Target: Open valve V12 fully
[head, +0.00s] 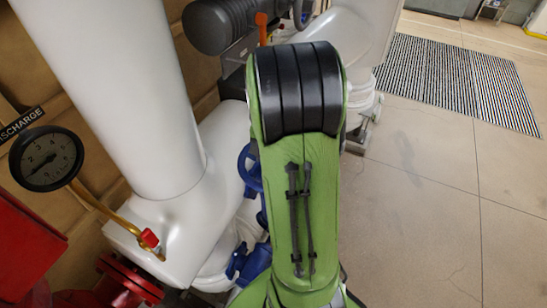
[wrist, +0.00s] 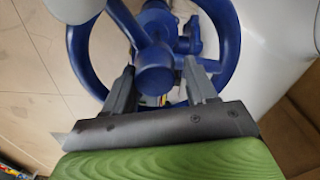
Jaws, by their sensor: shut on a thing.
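A blue valve handwheel (wrist: 229,45) fills the upper part of the wrist view, with its round hub (wrist: 155,68) in the middle. My gripper (wrist: 160,78) has one finger on each side of the hub area and is shut on the handwheel; the exact contact is hard to make out. In the head view, part of the blue handwheel (head: 247,168) shows at the left edge of my green arm, which hides the rest and my gripper. No V12 tag is readable in either view.
A large white pipe (head: 115,80) and a pressure gauge (head: 45,158) stand left of my arm. A red flange (head: 128,283) is at lower left. A dark cylindrical unit (head: 220,25) and an orange lever (head: 262,27) are behind. Open floor with a striped mat (head: 450,80) lies right.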

